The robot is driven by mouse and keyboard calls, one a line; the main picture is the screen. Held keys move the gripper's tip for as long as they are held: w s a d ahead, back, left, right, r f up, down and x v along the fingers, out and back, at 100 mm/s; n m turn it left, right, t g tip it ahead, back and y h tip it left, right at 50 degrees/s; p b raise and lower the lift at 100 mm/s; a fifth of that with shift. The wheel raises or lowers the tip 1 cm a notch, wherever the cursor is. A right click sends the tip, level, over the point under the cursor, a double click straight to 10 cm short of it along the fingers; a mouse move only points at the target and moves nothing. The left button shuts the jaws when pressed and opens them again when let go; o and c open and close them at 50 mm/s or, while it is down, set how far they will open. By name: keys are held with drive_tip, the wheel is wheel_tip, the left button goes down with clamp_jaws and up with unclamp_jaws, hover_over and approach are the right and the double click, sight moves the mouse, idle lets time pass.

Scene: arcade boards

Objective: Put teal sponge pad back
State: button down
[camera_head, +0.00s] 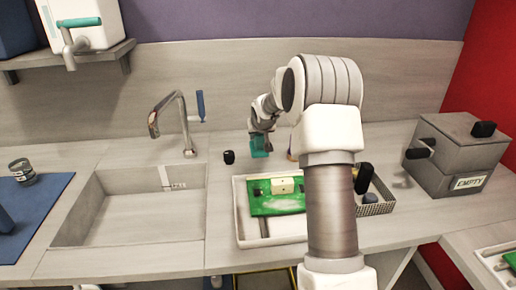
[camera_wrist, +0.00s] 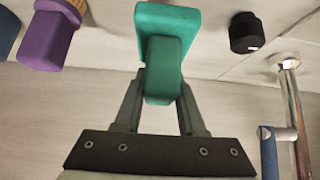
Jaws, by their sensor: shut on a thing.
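My gripper (camera_head: 262,131) is above the counter behind the white tray, to the right of the sink. In the wrist view my gripper (camera_wrist: 161,100) is shut on the teal sponge pad (camera_wrist: 166,24), with one finger on each side of its lower block. The wider part of the pad extends beyond the fingertips. In the head view the teal pad (camera_head: 259,146) hangs under my gripper. I cannot tell whether it touches the counter.
A white tray (camera_head: 241,212) holds a green board (camera_head: 275,206). A basket (camera_head: 377,209) and grey box labelled EMPTY (camera_head: 455,150) stand right. A black knob (camera_head: 229,157), faucet (camera_head: 163,110) and sink (camera_head: 110,215) are left. A purple-ended item (camera_wrist: 47,38) shows in the wrist view.

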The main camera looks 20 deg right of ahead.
sight(258, 145)
drive_tip(key=shift+f+b, duration=0.35)
drive_tip(key=shift+f, duration=1.6)
drive_tip(key=shift+f, duration=0.2)
drive_tip(key=c, duration=0.5)
unclamp_jaws()
drive_tip(key=shift+r, duration=0.1)
